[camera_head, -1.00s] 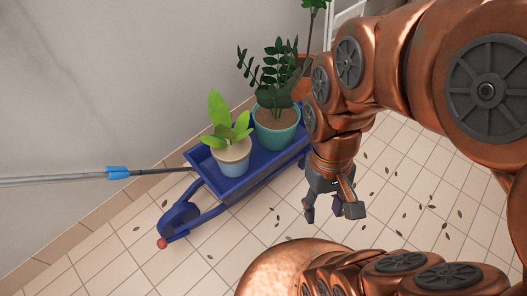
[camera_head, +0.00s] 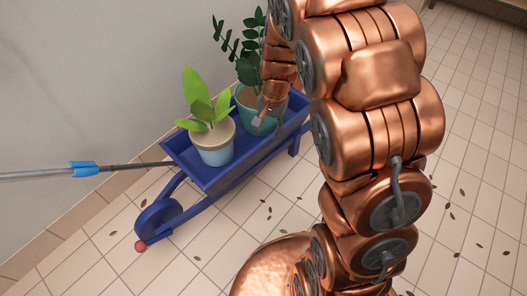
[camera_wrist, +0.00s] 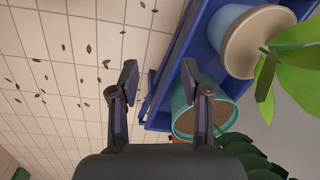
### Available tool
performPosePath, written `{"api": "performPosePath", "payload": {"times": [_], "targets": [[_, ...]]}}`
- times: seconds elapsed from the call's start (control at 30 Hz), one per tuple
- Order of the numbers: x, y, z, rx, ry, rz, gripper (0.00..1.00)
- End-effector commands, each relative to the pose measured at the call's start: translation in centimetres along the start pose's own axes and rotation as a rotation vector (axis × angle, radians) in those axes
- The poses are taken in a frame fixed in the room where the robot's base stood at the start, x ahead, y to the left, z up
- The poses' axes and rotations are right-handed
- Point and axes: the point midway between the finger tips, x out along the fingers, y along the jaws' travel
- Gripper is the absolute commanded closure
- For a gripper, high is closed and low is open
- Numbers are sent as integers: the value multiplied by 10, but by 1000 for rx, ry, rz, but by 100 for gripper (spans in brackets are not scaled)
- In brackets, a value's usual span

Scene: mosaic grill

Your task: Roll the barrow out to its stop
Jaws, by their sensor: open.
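The blue barrow (camera_head: 222,180) stands on the tiled floor beside the wall, its wheel (camera_head: 150,218) toward the lower left and a red ball at its front. It carries a pale blue pot (camera_head: 215,150) with a light green plant and a teal pot (camera_head: 243,112) with a dark green plant. My gripper (camera_head: 263,112) is over the barrow by the teal pot, partly hidden by my arm. In the wrist view my gripper (camera_wrist: 160,85) is open and empty, and the barrow's long blue side (camera_wrist: 178,48) runs behind the gap between the fingers. I cannot tell whether the fingers touch it.
A grey pole with a blue sleeve (camera_head: 85,168) lies along the wall and its dark end reaches the barrow's edge. Small dry leaves (camera_head: 268,205) are scattered on the tiles. The floor in front of the barrow and to the right is open.

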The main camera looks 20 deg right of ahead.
Motion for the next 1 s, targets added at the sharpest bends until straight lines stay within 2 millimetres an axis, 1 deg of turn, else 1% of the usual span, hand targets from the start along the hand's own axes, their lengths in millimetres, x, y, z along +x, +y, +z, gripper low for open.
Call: {"api": "performPosePath", "payload": {"times": [0.03,0.17,0.2,0.3,0.4,0.43,0.5,0.63,0.87,1.0], "targets": [[28,-3,-14,36,6,-6,53],[74,-15,-50,131,35,-35,53],[88,-18,-60,163,44,-44,53],[122,-25,-83,231,60,-65,53],[149,-30,-104,289,80,-86,53],[157,-31,-108,302,83,-89,53],[170,-33,-116,331,89,-98,53],[183,-36,-126,362,97,-110,53],[195,-37,-130,374,101,-115,53],[210,-38,-132,373,101,-115,53]]}}
